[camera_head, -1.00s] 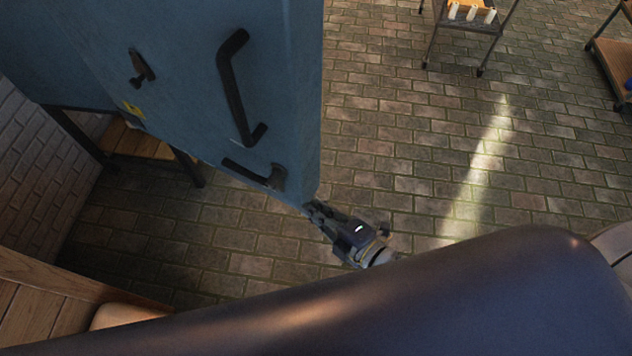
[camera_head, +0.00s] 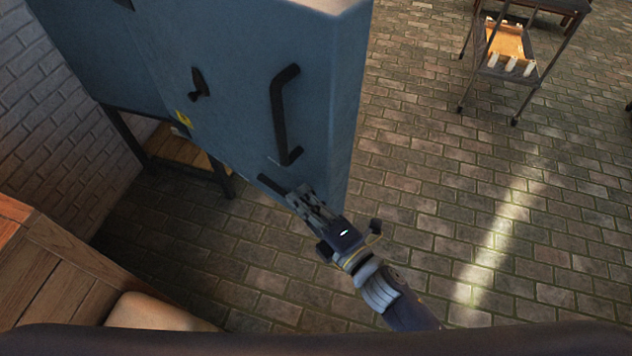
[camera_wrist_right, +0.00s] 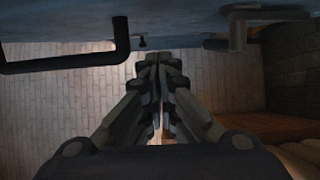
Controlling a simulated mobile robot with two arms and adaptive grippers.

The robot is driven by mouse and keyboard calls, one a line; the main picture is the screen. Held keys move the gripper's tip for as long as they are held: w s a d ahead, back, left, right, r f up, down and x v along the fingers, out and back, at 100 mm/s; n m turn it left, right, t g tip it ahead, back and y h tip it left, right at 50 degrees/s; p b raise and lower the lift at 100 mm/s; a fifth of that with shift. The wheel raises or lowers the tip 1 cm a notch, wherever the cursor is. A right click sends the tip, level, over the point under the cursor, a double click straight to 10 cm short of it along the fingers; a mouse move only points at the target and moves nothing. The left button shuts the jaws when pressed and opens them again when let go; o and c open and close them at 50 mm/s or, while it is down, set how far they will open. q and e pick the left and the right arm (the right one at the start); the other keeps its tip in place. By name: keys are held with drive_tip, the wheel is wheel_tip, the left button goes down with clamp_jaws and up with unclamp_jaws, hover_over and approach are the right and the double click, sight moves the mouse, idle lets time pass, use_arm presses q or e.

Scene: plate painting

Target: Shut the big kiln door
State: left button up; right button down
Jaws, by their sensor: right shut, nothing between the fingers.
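The big kiln door (camera_head: 240,75) is a thick blue-grey panel in the upper left of the head view. It carries a long dark bar handle (camera_head: 281,115), a small dark latch (camera_head: 198,85) and a dark lever (camera_head: 272,184) near its lower edge. I cannot tell how far the door stands open. My right gripper (camera_head: 303,194) is shut and empty, in front of the door's lower right part beside the lever; contact cannot be told. In the right wrist view the fingers (camera_wrist_right: 158,62) are together, with the handle (camera_wrist_right: 60,64) to their left. My left gripper is not in view.
A metal cart (camera_head: 519,73) with white cylinders stands at the upper right. A wooden bench (camera_head: 50,270) is at the lower left, by a white brick wall (camera_head: 40,120). The brick floor (camera_head: 440,200) right of the door is clear.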

sight(316, 188)
drive_tip(key=shift+w+d+p, duration=0.4)
drive_tip(key=shift+w+d, duration=0.95)
drive_tip(key=shift+w, duration=0.1)
drive_tip(key=shift+f, duration=0.1)
